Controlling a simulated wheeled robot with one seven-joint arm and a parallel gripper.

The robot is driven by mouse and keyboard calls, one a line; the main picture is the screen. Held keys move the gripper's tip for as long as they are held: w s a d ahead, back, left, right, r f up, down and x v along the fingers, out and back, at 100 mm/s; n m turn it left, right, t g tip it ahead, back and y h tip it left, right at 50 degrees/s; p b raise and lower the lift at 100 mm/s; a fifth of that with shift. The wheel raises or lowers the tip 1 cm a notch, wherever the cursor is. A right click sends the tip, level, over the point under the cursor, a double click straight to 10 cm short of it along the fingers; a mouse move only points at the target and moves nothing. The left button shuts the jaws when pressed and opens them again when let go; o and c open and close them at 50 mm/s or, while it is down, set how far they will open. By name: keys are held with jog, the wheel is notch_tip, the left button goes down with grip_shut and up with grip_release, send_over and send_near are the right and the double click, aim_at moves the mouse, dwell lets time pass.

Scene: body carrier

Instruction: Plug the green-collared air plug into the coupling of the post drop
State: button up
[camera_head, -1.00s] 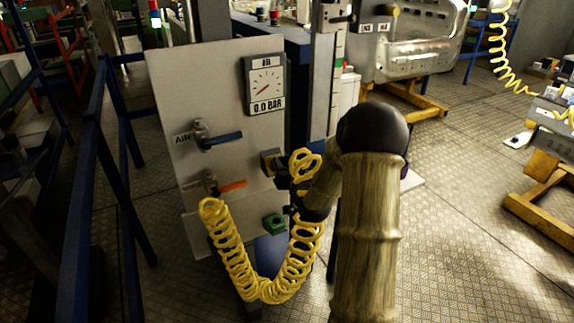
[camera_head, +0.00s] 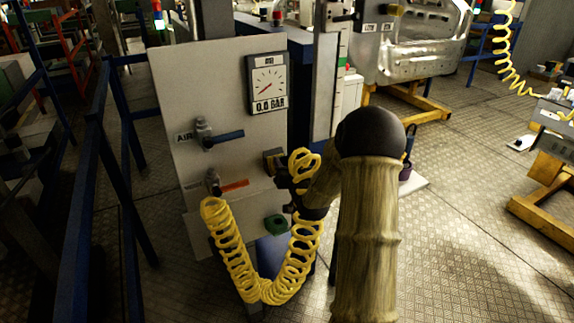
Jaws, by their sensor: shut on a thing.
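A light panel (camera_head: 182,72) carries a gauge (camera_head: 267,84) reading 0.0 BAR and a blue-handled valve (camera_head: 222,138) marked AIR. Lower down is a fitting (camera_head: 213,182) beside an orange bar (camera_head: 235,185). A yellow coiled hose (camera_head: 232,262) hangs from below this fitting in a deep loop and rises to my gripper (camera_head: 286,180). My gripper is shut on the hose-end plug, at the panel's right edge near a dark block (camera_head: 272,160). The plug, its green collar and the fingertips are hidden or too dark to make out. I cannot tell which fitting is the coupling.
A green block (camera_head: 275,224) sits low on the panel. Blue rails (camera_head: 88,190) stand close on the left. A metal car-body part (camera_head: 415,45) on a yellow stand is behind at right.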

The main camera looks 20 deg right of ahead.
jog(key=shift+w+f, duration=0.1)
jog(key=o, duration=1.2)
jog(key=shift+c, duration=0.2)
jog(key=s+a+b, duration=0.1)
jog(key=s+b, duration=0.5)
jog(key=s, duration=0.9)
jog(key=shift+a+r, duration=0.25)
jog(key=shift+a, duration=0.05)
jog(key=shift+b, duration=0.6)
